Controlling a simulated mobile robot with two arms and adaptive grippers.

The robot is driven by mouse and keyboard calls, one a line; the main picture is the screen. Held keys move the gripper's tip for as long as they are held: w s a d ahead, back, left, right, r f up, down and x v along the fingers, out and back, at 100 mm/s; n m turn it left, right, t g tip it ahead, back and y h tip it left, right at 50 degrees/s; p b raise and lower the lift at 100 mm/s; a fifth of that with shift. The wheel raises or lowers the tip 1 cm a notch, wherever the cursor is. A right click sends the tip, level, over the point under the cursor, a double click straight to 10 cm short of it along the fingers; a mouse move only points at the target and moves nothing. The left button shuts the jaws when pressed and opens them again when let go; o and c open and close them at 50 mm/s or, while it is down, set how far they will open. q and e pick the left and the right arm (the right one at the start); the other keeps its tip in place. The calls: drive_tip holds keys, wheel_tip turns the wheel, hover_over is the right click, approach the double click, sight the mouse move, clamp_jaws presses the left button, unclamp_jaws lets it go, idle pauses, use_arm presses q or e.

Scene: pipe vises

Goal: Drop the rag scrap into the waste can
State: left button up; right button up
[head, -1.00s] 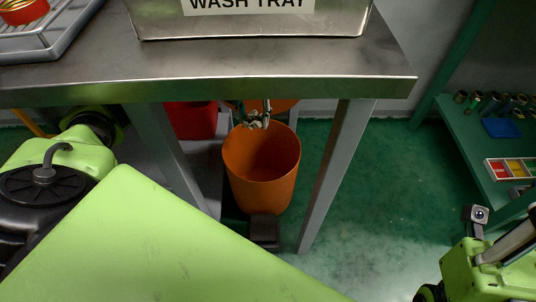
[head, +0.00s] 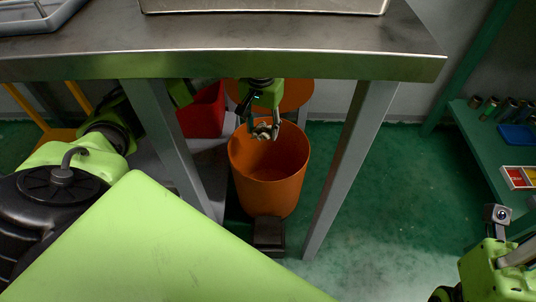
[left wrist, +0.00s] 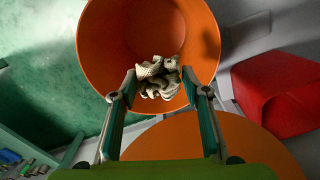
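The waste can is an orange round bin (head: 268,195), open at the top, on the floor under the steel bench. It also shows in the left wrist view (left wrist: 110,40). The rag scrap (head: 265,132) is a crumpled cream-grey cloth, seen over the can's mouth near its back rim. My left gripper (head: 263,123) points down with the rag scrap (left wrist: 161,79) between its two fingertips, shut on it. In the left wrist view the can's inside lies behind the rag. Part of my right arm shows at the lower right of the head view; its fingertips are not seen.
The steel bench edge (head: 220,66) runs above the can, with grey legs (head: 350,165) on both sides. A red bin (head: 203,112) and an orange round surface (head: 297,95) are behind. A black pedal block (head: 268,232) is at the can's front. Green floor is clear to the right.

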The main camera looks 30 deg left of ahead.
use_arm(q)
drive_tip(key=shift+o, duration=1.1)
wheel_tip(320, 180, up, 8)
drive_tip(key=shift+f, duration=0.25)
